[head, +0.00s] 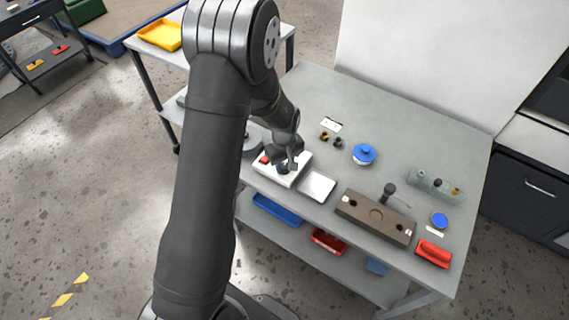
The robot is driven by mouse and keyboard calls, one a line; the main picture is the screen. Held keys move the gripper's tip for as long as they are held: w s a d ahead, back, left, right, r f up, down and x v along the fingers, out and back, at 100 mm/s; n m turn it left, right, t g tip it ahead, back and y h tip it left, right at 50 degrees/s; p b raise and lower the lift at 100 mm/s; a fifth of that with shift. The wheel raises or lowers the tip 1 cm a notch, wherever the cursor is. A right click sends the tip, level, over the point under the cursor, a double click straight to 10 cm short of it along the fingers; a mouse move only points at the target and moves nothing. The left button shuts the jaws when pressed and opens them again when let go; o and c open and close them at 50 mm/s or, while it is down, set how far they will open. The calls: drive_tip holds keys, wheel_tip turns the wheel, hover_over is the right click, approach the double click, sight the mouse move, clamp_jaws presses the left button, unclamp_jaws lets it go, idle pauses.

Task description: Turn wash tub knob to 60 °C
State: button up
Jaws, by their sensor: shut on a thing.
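A white box-like unit (297,176) sits near the front left edge of the grey table, with a small red part (265,158) on its top left. A dark round knob (283,169) shows on top of it, mostly hidden under my gripper. My gripper (287,164) points down over the unit and is shut on the knob. The scale markings and the knob's pointer are too small to read. I cannot tell which label belongs to the unit.
A white tray (317,186) lies just right of the unit. A brown block (375,217) with a black handle, a blue round part (364,154), small brass and dark fittings (325,136) and a red part (433,254) are also on the table (300,90). The table's back is clear.

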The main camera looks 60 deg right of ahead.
sight(284, 166)
drive_tip(key=m, duration=1.2)
drive_tip(key=shift+m, duration=0.4)
idle(0.3)
drive_tip(key=o, duration=1)
drive_tip(key=shift+c, duration=0.2)
wheel_tip(284, 166, up, 17)
drive_tip(key=shift+r, duration=0.2)
